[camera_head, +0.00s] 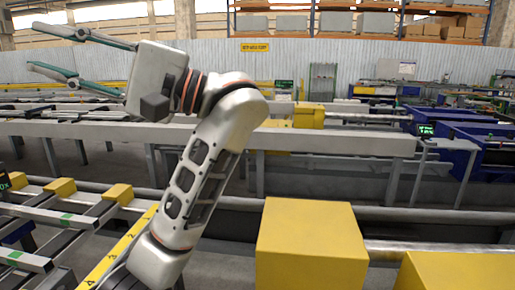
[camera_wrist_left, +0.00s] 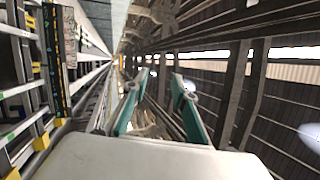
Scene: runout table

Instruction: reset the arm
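My left arm comes in from the lower left of the head view and is raised, with its wrist bent over to the left. My left gripper (camera_head: 34,47) is at the upper left, its two teal fingers spread apart and pointing left. In the left wrist view the fingers of the left gripper (camera_wrist_left: 159,76) also stand apart, with nothing between them. The gripper is empty and appears to touch nothing. My right arm and right gripper are not in view.
Yellow blocks (camera_head: 311,245) stand at the front, right of my arm. A runout table with rails (camera_head: 75,215) lies at lower left. A long grey beam (camera_head: 330,142) crosses behind the arm. Blue machinery (camera_head: 465,150) is at right. A grey corrugated wall (camera_head: 215,55) closes the back.

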